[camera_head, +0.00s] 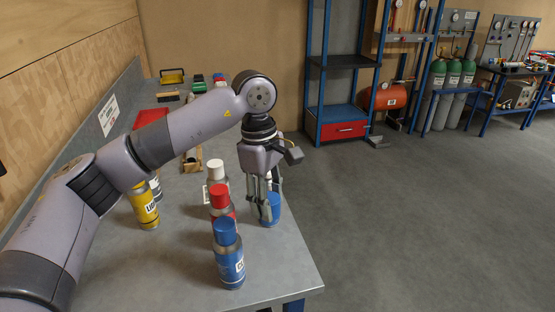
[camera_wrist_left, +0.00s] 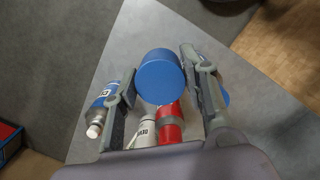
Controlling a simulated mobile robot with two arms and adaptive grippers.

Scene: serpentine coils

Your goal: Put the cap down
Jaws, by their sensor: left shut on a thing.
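The blue cap (camera_wrist_left: 161,78) is between the fingertips of my left gripper (camera_wrist_left: 158,65) in the left wrist view, seen from its round end. In the head view the left gripper (camera_head: 265,207) points down near the table's right edge, shut on the blue cap (camera_head: 272,211), which is partly covered by the fingers. Whether the cap touches the table cannot be told. A blue can with a bare white nozzle (camera_wrist_left: 97,116) shows beside the left finger in the wrist view. My right gripper is not in view.
A yellow can (camera_head: 146,208) stands farther left. The grey table (camera_head: 285,277) is bare at its front right corner.

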